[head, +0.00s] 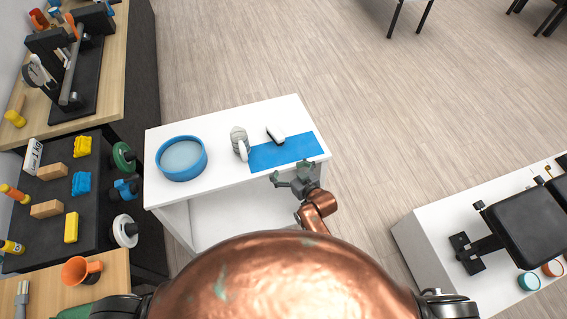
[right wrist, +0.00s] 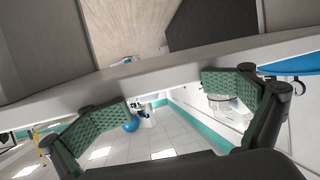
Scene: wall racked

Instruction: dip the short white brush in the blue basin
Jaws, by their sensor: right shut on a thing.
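The blue basin (head: 204,158), round with a pale inside, stands at the left of the white table (head: 225,118). A short white piece with a dark side, seemingly the brush (head: 275,133), lies at the far edge of the blue mat (head: 290,152). My right gripper (head: 284,182) is at the table's front edge, nearer to me than the mat and apart from the brush. In the right wrist view its green-padded fingers (right wrist: 166,105) stand wide apart, with the white table edge (right wrist: 165,75) crossing between them. No brush shows between them. My left gripper is out of view.
A grey-white object (head: 240,143) stands between basin and mat. A dark rack top (head: 55,215) with blocks and coloured parts is close on the left. A white cabinet (head: 430,250) with a dark device stands at right. The floor behind the table is clear.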

